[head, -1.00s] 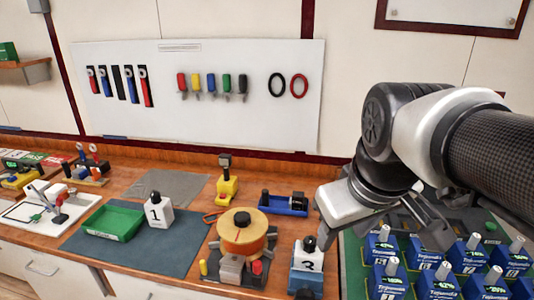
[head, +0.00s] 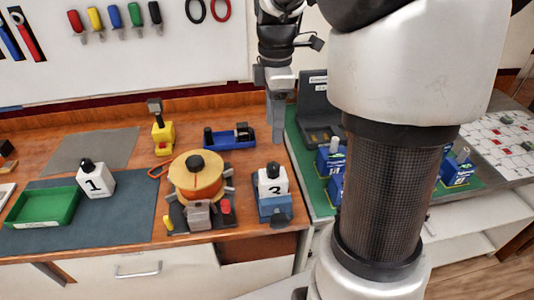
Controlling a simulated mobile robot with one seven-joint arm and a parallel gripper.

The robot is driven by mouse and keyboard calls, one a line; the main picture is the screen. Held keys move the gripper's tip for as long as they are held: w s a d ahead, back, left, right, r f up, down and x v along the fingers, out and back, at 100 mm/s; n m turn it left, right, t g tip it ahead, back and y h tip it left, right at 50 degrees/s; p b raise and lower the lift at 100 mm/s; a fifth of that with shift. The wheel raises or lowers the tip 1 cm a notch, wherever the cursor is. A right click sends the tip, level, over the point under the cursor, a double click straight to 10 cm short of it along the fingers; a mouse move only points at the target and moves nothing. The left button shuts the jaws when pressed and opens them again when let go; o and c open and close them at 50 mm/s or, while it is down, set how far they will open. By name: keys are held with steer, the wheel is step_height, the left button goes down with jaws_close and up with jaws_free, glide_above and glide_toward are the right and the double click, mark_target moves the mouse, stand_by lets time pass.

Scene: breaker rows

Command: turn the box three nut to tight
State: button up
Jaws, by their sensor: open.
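The white box marked 3 (head: 271,182) stands upright on a blue stand (head: 275,208) near the front edge of the bench. A dark nut (head: 272,170) sits on top of it. My gripper (head: 277,138) is open and empty, pointing down behind box three and apart from it. It shows nearly edge-on, so the gap between its fingers is hard to see. The white box marked 1 (head: 96,182), with a black knob on top, stands to the left on a dark mat.
A round yellow and orange fixture (head: 196,178) stands just left of box three. A blue tool holder (head: 230,137) and a yellow stand (head: 162,137) are behind it. A green tray (head: 45,208) lies at left. Blue boxes (head: 331,158) stand on the green mat at right, partly hidden by my arm.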

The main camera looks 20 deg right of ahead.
mark_target(273, 165)
step_height(273, 165, down, 13)
steer(key=shift+r, duration=0.1)
stand_by(0.3)
steer(key=c, duration=1.1)
steer(key=shift+o, duration=0.2)
